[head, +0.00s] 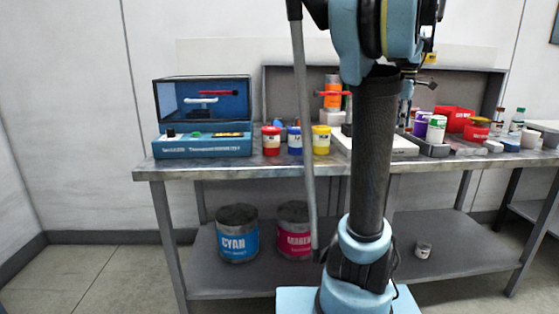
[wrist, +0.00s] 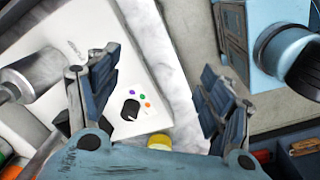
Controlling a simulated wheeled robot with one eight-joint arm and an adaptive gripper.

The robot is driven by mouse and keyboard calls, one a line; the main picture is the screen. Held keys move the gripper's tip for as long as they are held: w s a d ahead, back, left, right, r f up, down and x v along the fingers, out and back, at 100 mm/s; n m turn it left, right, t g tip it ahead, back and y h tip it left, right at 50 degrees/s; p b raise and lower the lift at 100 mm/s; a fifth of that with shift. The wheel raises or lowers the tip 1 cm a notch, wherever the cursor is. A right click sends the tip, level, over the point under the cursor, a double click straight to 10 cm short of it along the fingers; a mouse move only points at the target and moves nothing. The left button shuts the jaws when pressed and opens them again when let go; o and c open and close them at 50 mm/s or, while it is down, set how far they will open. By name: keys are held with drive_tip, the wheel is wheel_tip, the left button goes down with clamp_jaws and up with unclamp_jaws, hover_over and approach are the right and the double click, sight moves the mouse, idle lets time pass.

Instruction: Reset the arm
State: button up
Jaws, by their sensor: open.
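My gripper (wrist: 160,75) is open and empty in the wrist view, its two blue-grey fingers spread wide. Beneath and between the fingers is a white machine panel (wrist: 140,65) with a black knob (wrist: 130,108) and several coloured dots. A metal cylinder (wrist: 38,72) lies over the panel's left side. In the head view my arm stands upright in front of the bench and hides part of the white machine base (head: 398,147). The gripper is not clearly visible there.
The grey bench (head: 250,170) holds a blue machine (head: 203,145), red (head: 271,141), blue (head: 294,140) and yellow (head: 321,140) jars, and a red box (head: 455,119) at right. Cyan (head: 238,238) and magenta (head: 293,230) cans stand on the lower shelf. Floor at left is clear.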

drive_tip(key=s+a+f+m, duration=0.3)
drive_tip(key=s+a+f, duration=0.3)
drive_tip(key=f, duration=0.3)
drive_tip(key=s+a+f+m+t, duration=0.1)
drive_tip(key=s+a+f+m, duration=0.3)
drive_tip(key=s+a+f, duration=0.3)
drive_tip(key=s+a+f+m, duration=0.4)
drive_tip(key=s+a+f, duration=0.3)
drive_tip(key=f, duration=0.5)
drive_tip(key=shift+a+t, duration=0.3)
drive_tip(key=shift+a, duration=0.5)
